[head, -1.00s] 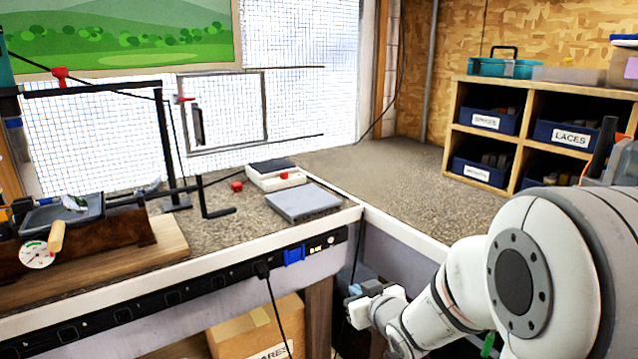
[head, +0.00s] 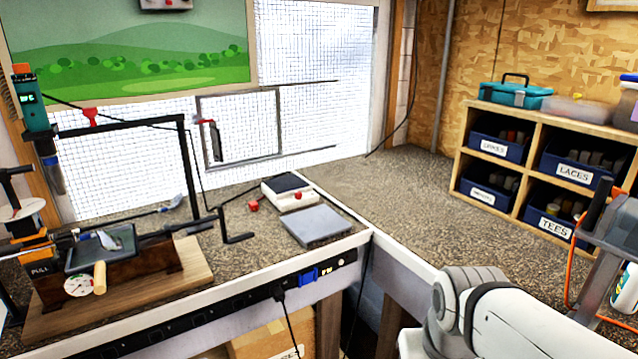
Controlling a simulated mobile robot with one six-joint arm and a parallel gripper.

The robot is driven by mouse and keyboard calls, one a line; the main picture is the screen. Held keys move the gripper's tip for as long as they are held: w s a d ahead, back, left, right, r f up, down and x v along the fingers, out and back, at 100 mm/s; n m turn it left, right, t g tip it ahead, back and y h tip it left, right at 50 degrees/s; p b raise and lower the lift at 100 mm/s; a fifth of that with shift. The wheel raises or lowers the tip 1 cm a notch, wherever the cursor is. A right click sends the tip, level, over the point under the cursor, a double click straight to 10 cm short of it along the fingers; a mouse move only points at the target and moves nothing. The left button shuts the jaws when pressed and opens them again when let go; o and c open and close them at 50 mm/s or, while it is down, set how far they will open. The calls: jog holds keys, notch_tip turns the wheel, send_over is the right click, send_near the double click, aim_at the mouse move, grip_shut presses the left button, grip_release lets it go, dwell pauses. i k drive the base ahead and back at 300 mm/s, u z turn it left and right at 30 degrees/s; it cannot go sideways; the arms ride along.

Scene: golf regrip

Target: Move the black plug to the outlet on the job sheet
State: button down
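The black plug (head: 279,294) sits in the long black outlet strip (head: 215,311) along the bench's front edge, near its right end. Its black cord (head: 291,325) hangs down in front of a cardboard box. A blue block (head: 308,276) is on the strip just right of the plug. Other outlets run along the strip to the left, too dark to read. I cannot make out a job sheet.
A grey pad (head: 316,227) and a small scale (head: 289,191) lie on the bench. A vise on a wooden board (head: 140,291) stands at left. A shelf with labelled blue bins (head: 565,172) is at right. The right bench top is mostly clear.

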aim_at(277, 293)
jog(key=u, duration=0.3)
jog(key=k, duration=1.1)
jog(key=u, duration=1.15)
jog(key=i, duration=1.35)
jog(key=u, duration=0.65)
jog(key=k, duration=0.9)
jog(key=u, duration=0.15)
jog(key=i, duration=0.95)
jog(key=z, duration=0.1)
